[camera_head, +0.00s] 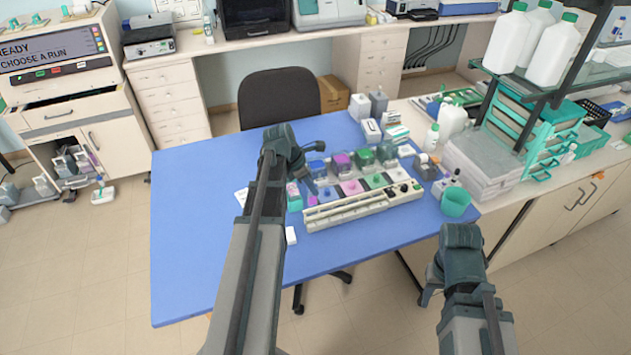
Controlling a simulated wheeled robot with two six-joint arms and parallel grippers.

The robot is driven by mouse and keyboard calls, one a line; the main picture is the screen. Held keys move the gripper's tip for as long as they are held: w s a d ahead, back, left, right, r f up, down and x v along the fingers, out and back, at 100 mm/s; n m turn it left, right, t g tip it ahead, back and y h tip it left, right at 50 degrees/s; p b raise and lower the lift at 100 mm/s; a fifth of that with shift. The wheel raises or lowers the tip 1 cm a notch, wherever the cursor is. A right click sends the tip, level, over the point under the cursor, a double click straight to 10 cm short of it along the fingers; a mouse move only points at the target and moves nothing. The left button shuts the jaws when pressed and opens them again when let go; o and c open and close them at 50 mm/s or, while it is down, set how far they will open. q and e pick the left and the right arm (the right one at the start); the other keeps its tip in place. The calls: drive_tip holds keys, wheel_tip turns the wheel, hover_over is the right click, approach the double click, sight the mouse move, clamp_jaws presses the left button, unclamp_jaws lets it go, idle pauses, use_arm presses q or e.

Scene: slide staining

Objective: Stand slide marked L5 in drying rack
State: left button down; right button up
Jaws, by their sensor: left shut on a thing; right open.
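A long cream unit with slotted rails (345,213) lies along the front of the blue table; it looks like the drying rack. My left gripper (311,182) hangs over the left end of the staining station, just behind that unit. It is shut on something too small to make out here. No slide with the mark L5 can be read in this view. My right gripper (424,296) is open, low at the right, off the table's front edge and well apart from the unit.
Staining jars with purple and green tops (364,157) stand in rows behind the unit. A green cup (455,202) stands to its right. A small white block (291,235) lies to its left. The left half of the blue table (200,220) is mostly clear.

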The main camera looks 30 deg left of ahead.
sight(312, 205)
use_arm(q)
drive_tip(key=shift+w+f+b, duration=0.1)
drive_tip(key=shift+f+b, duration=0.3)
drive_tip(key=shift+f, duration=0.1)
drive_tip(key=shift+f+b, duration=3.5)
drive_tip(key=shift+f+b, duration=0.3)
drive_tip(key=c, duration=0.8)
unclamp_jaws()
drive_tip(key=shift+c, duration=0.2)
drive_tip(key=shift+r, duration=0.1)
drive_tip(key=p+v, duration=1.2)
drive_tip(key=v, duration=0.1)
drive_tip(key=shift+r+p, duration=0.35)
drive_tip(key=shift+p, duration=0.05)
drive_tip(key=shift+a, duration=0.1)
drive_tip(key=shift+f, duration=0.1)
